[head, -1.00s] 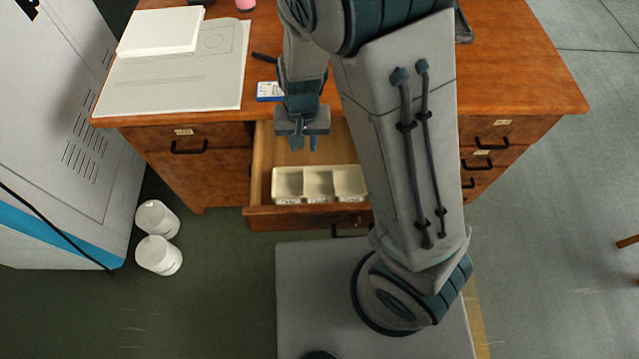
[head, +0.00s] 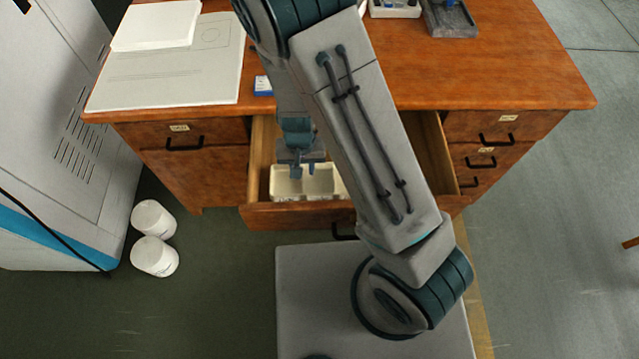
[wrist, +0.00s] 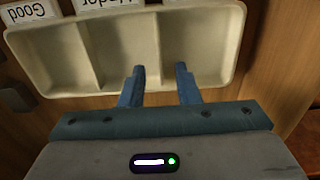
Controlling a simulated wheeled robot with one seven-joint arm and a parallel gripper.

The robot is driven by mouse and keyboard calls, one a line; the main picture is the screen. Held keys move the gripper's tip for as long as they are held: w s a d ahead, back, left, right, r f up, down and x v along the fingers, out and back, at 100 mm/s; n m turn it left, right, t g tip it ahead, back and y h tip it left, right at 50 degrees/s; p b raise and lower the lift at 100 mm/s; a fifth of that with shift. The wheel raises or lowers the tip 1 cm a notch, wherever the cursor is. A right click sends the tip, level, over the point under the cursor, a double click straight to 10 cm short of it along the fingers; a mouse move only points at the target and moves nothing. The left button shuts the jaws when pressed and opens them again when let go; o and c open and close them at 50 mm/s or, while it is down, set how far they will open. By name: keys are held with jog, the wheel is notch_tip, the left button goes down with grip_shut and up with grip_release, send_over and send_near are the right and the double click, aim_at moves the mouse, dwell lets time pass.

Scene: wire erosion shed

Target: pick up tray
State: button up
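A cream tray (head: 300,198) with three compartments in a row lies in the open desk drawer (head: 262,216). In the wrist view the tray (wrist: 240,40) looks empty, with label cards along its far side, one reading "Good". My gripper (head: 303,172) is over the tray in the head view. In the wrist view my gripper (wrist: 159,78) has its two fingers apart with nothing between them except the view of the tray. The fingertips overlap the tray's near side, around the divider between the middle and right compartments. I cannot tell whether they touch it. My arm hides the tray's right end in the head view.
The wooden desk top (head: 500,70) is above the drawer. It bears a drawing sheet (head: 170,80), a white slab (head: 155,25), a small blue-and-white box (head: 263,86) and a dark grey holder (head: 450,20). Two white tubs (head: 154,256) stand on the floor at left.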

notch_tip(320, 180, down, 2)
jog(key=shift+f, duration=0.1)
jog(key=shift+c, duration=0.3)
grip_shut()
jog(key=shift+r, duration=0.2)
